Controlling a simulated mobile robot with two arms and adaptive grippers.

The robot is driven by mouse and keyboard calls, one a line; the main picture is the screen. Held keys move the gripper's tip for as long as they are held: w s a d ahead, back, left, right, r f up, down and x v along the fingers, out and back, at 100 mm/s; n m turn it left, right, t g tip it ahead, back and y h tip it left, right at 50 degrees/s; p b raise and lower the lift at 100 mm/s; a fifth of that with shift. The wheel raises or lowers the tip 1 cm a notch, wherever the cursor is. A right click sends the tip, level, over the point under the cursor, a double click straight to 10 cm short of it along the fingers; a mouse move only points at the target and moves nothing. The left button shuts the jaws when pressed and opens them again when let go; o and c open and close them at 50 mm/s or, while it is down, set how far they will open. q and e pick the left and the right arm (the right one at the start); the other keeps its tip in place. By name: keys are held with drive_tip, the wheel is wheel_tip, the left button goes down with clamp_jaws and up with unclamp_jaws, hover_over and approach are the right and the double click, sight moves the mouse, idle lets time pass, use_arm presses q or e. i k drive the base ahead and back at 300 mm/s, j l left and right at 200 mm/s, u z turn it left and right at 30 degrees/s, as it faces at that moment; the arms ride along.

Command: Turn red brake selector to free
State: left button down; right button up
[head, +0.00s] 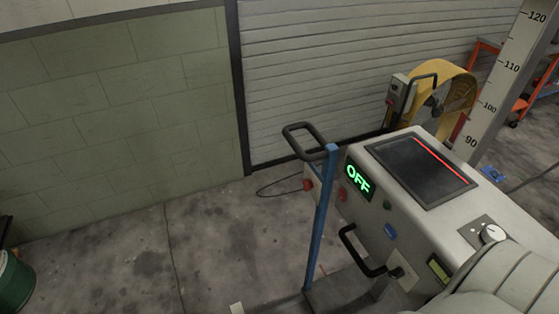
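A light grey console (405,150) stands at the right of the head view. A silver dial (492,233) is on the console top. Neither of my grippers is in view.
A black handle (366,262) juts from the console front, near blue and green buttons. The concrete floor at left is mostly clear.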

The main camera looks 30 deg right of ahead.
sight(306, 184)
drive_tip(key=i, duration=1.7)
drive_tip(key=i+z, duration=0.15)
drive_tip(key=i, duration=0.35)
drive_tip(key=i+j+z, duration=0.1)
drive_tip(key=i, duration=0.4)
drive_tip(key=i+j+z, duration=0.15)
drive_tip(key=i, duration=0.3)
drive_tip(key=z, duration=1.85)
